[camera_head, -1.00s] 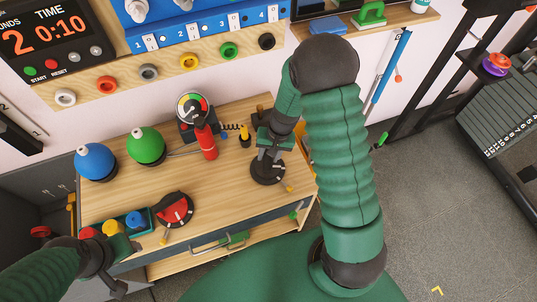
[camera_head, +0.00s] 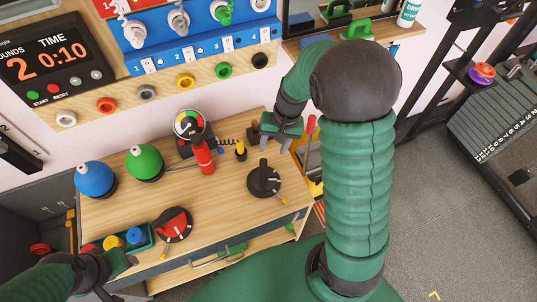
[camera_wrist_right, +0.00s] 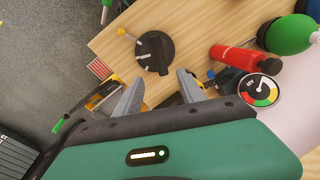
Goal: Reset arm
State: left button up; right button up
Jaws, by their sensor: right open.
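My right gripper (camera_head: 274,147) is open and empty above the right end of the wooden table (camera_head: 230,170), up and right of a black dial (camera_head: 264,180). In the right wrist view the open fingers (camera_wrist_right: 160,80) stand apart with nothing between them, and the black dial (camera_wrist_right: 154,53) lies beyond them. My left gripper (camera_head: 118,272) is at the lower left, in front of the table near a small tray of coloured knobs (camera_head: 150,238). Its jaws are too unclear to read.
A red dial (camera_head: 173,224), blue ball (camera_head: 95,178), green ball (camera_head: 144,162), gauge (camera_head: 188,124) and red cylinder (camera_head: 202,158) stand on the table. A timer panel (camera_head: 50,62) and a blue numbered panel (camera_head: 205,45) are on the wall. Open floor (camera_head: 440,220) lies right.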

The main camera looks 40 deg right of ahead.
jog(key=shift+d+r, duration=0.15)
jog(key=shift+r, duration=0.8)
jog(key=s+a+r+n+h+p, duration=0.1)
jog(key=s+a+r+n+p, duration=0.1)
jog(key=a, duration=0.3)
jog(key=s+a+r+n+t+p, duration=0.1)
jog(key=s+a+r+n+p, duration=0.1)
jog(key=s+a+n, duration=0.3)
jog(key=shift+s+a+r+h, duration=0.2)
jog(key=shift+a+r+h, duration=0.05)
jog(key=shift+a+h, duration=0.15)
jog(key=shift+a, duration=0.2)
